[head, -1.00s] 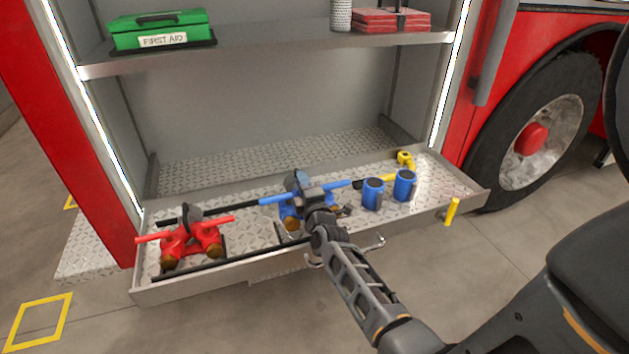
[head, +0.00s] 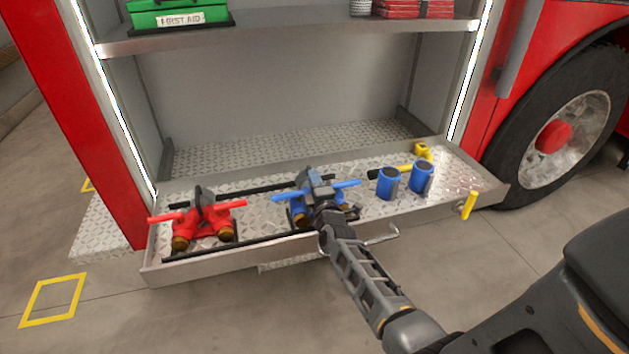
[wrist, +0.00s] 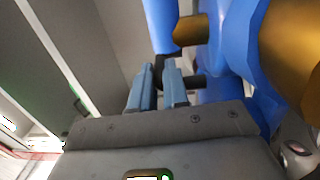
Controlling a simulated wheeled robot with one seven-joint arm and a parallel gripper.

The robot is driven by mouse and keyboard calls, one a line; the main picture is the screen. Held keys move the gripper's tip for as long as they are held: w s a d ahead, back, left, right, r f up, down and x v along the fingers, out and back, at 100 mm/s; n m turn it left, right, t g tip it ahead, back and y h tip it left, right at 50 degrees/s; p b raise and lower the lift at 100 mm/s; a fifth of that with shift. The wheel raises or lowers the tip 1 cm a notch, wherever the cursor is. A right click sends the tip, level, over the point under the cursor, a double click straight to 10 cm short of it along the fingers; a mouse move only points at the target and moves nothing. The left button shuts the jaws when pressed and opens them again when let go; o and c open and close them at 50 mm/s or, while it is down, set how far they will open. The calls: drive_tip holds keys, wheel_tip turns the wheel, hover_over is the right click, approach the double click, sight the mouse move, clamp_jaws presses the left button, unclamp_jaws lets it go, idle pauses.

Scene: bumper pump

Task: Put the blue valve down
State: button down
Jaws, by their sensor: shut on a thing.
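The blue valve (head: 298,213) has two blue handles and brass-coloured ends. It is at the middle of the pull-out tray (head: 265,238), partly hidden behind my gripper (head: 318,190). My gripper is shut on the valve. In the wrist view my gripper's fingers (wrist: 160,88) are close together around a dark part beside the valve's blue body (wrist: 232,50). I cannot tell whether the valve's underside touches the tray.
A similar red valve (head: 203,222) stands at the tray's left. Two blue cylinders (head: 388,183) and a yellow tool (head: 422,152) are to the right. A shelf (head: 290,38) with a green first aid box (head: 180,14) is above. Bare tray shows between the valves.

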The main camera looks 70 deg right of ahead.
drive_tip(key=shift+d+r, duration=0.1)
drive_tip(key=shift+r, duration=0.15)
drive_tip(key=c, duration=1.5)
unclamp_jaws()
drive_tip(key=shift+f, duration=0.35)
drive_tip(key=o, duration=0.4)
